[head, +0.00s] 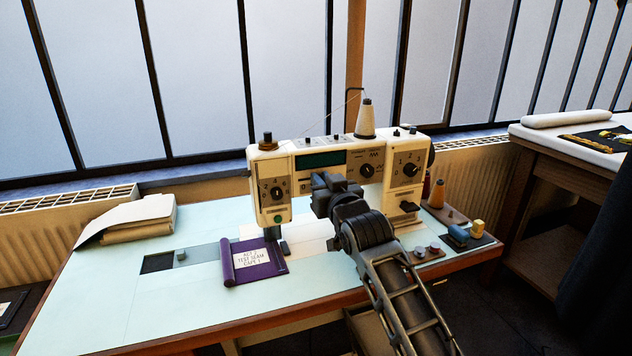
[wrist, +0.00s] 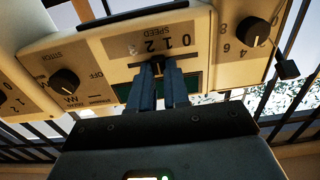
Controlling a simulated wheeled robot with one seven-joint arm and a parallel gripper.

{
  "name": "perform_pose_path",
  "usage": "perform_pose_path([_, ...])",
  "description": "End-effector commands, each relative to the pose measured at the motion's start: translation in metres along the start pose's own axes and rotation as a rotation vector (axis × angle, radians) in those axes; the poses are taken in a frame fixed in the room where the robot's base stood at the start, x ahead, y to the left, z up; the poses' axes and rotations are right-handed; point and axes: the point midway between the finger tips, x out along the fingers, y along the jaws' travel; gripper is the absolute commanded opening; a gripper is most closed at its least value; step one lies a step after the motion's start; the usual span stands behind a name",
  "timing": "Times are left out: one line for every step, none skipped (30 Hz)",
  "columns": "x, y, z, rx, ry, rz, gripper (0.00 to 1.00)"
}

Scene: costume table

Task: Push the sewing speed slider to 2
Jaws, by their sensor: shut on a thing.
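The sewing machine (head: 345,165) stands on a pale table in the head view. Its front panel fills the wrist view upside down, with the word SPEED and the speed scale (wrist: 160,43) above a dark horizontal slot. The dark speed slider knob (wrist: 158,64) sits around the middle of this slot, between my fingertips. My gripper (wrist: 158,72) is shut on the knob. In the head view my gripper (head: 318,186) is at the panel just below the dark display (head: 319,160). The fingers partly hide the knob there, and its exact mark is hard to read.
Rotary dials flank the slider: a stitch dial (wrist: 65,82) and a numbered dial (wrist: 253,31). A purple cloth (head: 252,261) lies under the presser foot. Folded fabric (head: 130,217) is at the left; spools and blocks (head: 470,236) stand at the right. The front left tabletop is clear.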

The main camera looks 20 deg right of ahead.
Motion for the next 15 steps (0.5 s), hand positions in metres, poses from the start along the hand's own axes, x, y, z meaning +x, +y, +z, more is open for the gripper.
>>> perform_pose_path([-0.0001, 0.0037, -0.0004, 0.002, -0.001, 0.001, 0.00])
perform_pose_path([-0.0001, 0.0041, -0.0002, 0.001, 0.000, 0.001, 0.00])
perform_pose_path([-0.0001, 0.0040, 0.0001, 0.000, 0.000, 0.000, 0.00])
perform_pose_path([-0.0001, 0.0037, 0.0002, 0.000, 0.000, -0.001, 0.00])
perform_pose_path([-0.0001, 0.0036, 0.0003, 0.000, 0.000, -0.001, 0.00])
perform_pose_path([-0.0001, 0.0037, 0.0002, 0.000, 0.000, 0.000, 0.00])
perform_pose_path([-0.0001, 0.0037, 0.0002, 0.000, 0.000, 0.000, 0.00])
perform_pose_path([-0.0001, 0.0037, 0.0002, 0.000, 0.000, 0.000, 0.00])
perform_pose_path([-0.0001, 0.0036, 0.0002, 0.000, 0.000, 0.000, 0.00])
perform_pose_path([-0.0001, 0.0036, 0.0002, 0.000, 0.000, 0.000, 0.19])
perform_pose_path([-0.0001, 0.0036, 0.0002, 0.000, 0.000, 0.000, 0.22])
perform_pose_path([-0.0001, 0.0036, 0.0001, 0.000, 0.000, 0.000, 0.25])
perform_pose_path([-0.0001, 0.0035, 0.0001, 0.000, 0.000, 0.000, 0.28])
perform_pose_path([-0.0001, 0.0036, 0.0001, 0.000, 0.000, 0.000, 0.31])
perform_pose_path([-0.0001, 0.0035, 0.0001, 0.000, 0.000, 0.000, 0.35])
